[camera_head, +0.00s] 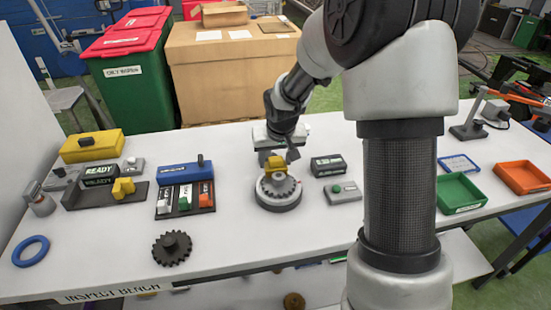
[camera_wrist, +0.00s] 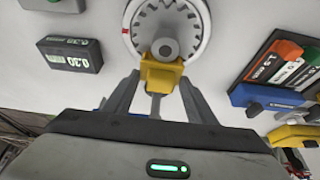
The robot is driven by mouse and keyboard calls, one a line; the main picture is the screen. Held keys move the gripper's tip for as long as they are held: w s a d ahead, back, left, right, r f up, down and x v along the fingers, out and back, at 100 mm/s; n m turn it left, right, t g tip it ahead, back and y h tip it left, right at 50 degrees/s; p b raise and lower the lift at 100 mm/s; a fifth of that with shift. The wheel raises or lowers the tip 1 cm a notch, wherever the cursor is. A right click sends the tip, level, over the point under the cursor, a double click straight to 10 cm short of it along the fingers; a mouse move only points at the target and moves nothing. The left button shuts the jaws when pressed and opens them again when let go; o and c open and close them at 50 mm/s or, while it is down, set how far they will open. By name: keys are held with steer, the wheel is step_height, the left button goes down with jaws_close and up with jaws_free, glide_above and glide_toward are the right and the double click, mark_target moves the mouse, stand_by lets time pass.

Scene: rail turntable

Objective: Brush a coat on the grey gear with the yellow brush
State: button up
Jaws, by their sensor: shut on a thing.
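The grey gear (camera_head: 279,190) lies on a round turntable (camera_head: 280,205) in the middle of the bench. In the wrist view the gear (camera_wrist: 177,20) shows its teeth and round hub inside a white dial ring with a red mark. My gripper (camera_head: 276,158) is above the turntable, shut on the yellow brush (camera_head: 274,167). In the wrist view the brush (camera_wrist: 162,74) sits between my fingers, right at the near side of the gear hub. I cannot tell whether its bristles touch the gear; the brush covers part of it.
A dark gear (camera_head: 172,248) and a blue ring (camera_head: 31,251) lie at the front left. A rack with coloured blocks (camera_head: 186,198) stands left of the turntable, a black display box (camera_head: 328,166) and green-button box (camera_head: 343,193) right. Green (camera_head: 461,194) and orange (camera_head: 522,177) trays are farther right.

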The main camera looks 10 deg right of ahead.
mark_target(275, 157)
steer(key=shift+w, duration=0.15)
stand_by(1.0)
steer(key=shift+s, duration=0.2)
steer(key=shift+w, duration=0.5)
steer(key=shift+s+b, duration=0.4)
steer(key=shift+s, duration=0.1)
stand_by(0.5)
steer(key=shift+w, duration=0.5)
steer(key=shift+r, duration=0.15)
stand_by(0.3)
steer(key=shift+r+p, duration=2.3)
steer(key=shift+r, duration=1.1)
